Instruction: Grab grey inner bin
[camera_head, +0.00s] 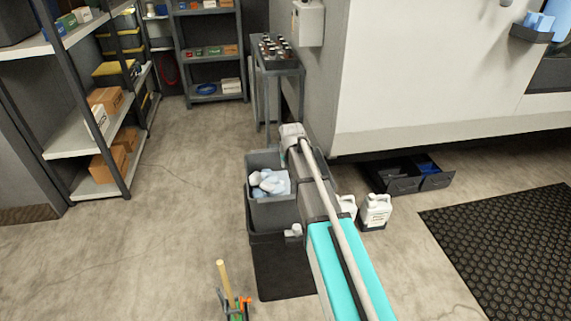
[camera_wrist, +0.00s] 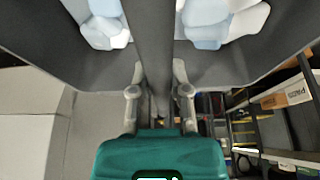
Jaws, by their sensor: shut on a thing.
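The grey inner bin (camera_head: 272,214) is in the middle of the head view, holding crumpled white and pale-blue cloths (camera_head: 268,182). My arm covers its right side. A darker, black-looking bin or base (camera_head: 280,268) shows directly below it; I cannot tell how far the inner bin sits inside it. In the wrist view the bin's grey wall (camera_wrist: 75,58) spans the top, with cloths (camera_wrist: 105,25) on both sides of a dark bar. My gripper (camera_wrist: 159,75) is shut on that bar, one finger on each side. My arm hides the grip in the head view.
White jugs (camera_head: 375,211) stand on the floor right of the bin, near a dark open drawer (camera_head: 410,178) under the machine. A caddy with a wooden handle (camera_head: 235,300) is in front. A shelf (camera_head: 90,150) stands left; the floor between is clear.

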